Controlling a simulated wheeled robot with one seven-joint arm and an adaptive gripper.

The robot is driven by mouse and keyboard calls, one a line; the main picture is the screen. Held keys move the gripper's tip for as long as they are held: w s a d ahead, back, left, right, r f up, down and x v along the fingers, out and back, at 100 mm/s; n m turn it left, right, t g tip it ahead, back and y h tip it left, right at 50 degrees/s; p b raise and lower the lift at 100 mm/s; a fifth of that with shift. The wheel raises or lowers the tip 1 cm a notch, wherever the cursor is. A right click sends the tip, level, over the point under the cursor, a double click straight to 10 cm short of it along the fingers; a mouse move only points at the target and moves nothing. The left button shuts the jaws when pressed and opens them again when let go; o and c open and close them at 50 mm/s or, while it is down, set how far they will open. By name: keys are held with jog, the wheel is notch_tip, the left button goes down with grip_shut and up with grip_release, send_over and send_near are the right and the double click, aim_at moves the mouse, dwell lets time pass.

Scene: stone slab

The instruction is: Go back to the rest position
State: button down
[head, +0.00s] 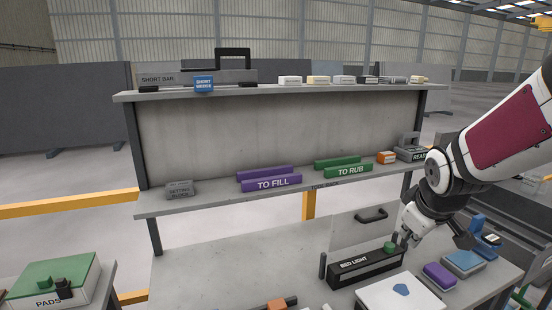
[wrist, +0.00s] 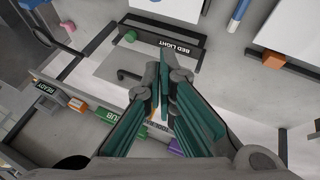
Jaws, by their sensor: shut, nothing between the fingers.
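My gripper (wrist: 165,78) is shut and empty in the wrist view, its two teal-sided fingers meeting at the tips. In the head view my arm comes in from the right edge, and its wrist hangs over the right end of the bench, right of the bed light; the fingertips are not clear there. The black bed light (head: 366,268) lies on the bench with a green knob (head: 389,247) at its right end. It also shows beyond my fingertips in the wrist view (wrist: 178,49).
A two-level shelf (head: 220,205) stands behind, holding purple TO FILL (head: 272,183) and green TO RUB (head: 348,171) holders. A PADS box (head: 50,283) is far left.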

jog(key=s+a+r+m+y, duration=0.1)
jog(key=s+a+r+m, duration=0.1)
jog(key=s, duration=0.9)
jog(key=s+a+r+m, duration=0.3)
jog(key=s+a+r, duration=0.2)
jog(key=s, duration=0.6)
jog(key=a, duration=0.2)
jog(key=shift+a+r+m+g+y, duration=0.3)
jog(key=shift+y, duration=0.1)
